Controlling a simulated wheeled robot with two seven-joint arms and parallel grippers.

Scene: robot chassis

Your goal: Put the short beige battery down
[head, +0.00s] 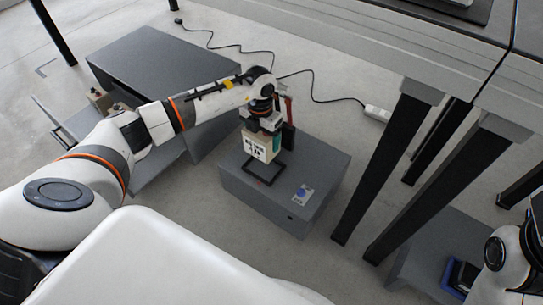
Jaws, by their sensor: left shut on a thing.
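The short beige battery (256,148) is a pale block with dark lettering on its front face. My left gripper (266,134) is shut on it from above. The battery is over the left part of the top of a low grey box (316,166), just behind and above a thin black rectangular frame (263,173). I cannot tell whether the battery touches the surface. The gripper's fingers are mostly hidden by the hand and the battery. My right arm shows only in part at the lower right corner, and its gripper is not in view.
A tall dark and red object (288,133) stands close behind the battery. A larger grey cabinet (160,65) with an open drawer is at left. Black table legs (407,175) stand to the right.

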